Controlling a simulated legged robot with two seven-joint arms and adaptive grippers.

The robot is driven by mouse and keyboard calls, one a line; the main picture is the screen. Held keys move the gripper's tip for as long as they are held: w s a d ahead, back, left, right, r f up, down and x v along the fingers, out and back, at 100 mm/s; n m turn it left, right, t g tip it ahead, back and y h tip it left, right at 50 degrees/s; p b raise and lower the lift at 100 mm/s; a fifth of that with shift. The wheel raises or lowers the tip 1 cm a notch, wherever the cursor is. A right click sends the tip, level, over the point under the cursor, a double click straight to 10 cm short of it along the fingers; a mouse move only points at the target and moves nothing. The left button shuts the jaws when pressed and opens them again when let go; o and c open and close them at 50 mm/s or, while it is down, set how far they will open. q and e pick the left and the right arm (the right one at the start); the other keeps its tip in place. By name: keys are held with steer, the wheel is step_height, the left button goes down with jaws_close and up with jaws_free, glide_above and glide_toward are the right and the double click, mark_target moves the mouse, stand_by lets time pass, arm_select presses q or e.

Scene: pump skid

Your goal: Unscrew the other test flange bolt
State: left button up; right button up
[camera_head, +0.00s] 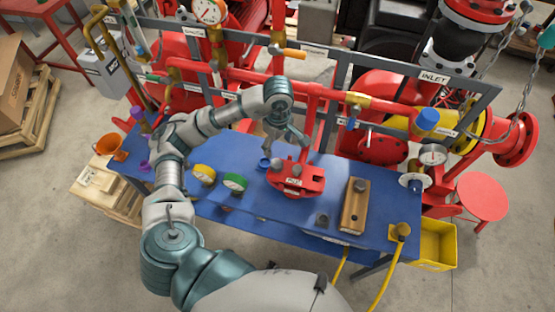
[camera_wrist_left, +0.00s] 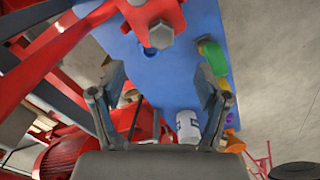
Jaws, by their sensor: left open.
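The red test flange (camera_head: 297,180) stands on the blue table and carries a label. A grey hex bolt head (camera_wrist_left: 160,35) sits on its red surface at the top of the left wrist view. Grey bolt heads also show on the flange in the head view (camera_head: 277,164). My left gripper (camera_head: 284,146) is just behind and above the flange. In the left wrist view its two fingers (camera_wrist_left: 163,82) are spread wide with nothing between them, and the bolt head lies beyond the tips, apart from them. My right gripper is not in view.
Red pipes and a grey frame (camera_head: 340,75) rise behind the blue table (camera_head: 270,215).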

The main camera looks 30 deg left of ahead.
arm_select(q)
glide_above(278, 165)
step_height(278, 165, down, 6)
steer(key=shift+r+p, duration=0.1)
steer(key=shift+p, duration=0.25)
steer(key=f, duration=0.3)
steer(key=a+f, duration=0.1)
steer(key=f, duration=0.1)
steer(key=shift+f+p, duration=0.3)
steer(key=shift+f, duration=0.45)
steer(key=shift+d+f, duration=0.2)
steer(key=shift+d, duration=0.2)
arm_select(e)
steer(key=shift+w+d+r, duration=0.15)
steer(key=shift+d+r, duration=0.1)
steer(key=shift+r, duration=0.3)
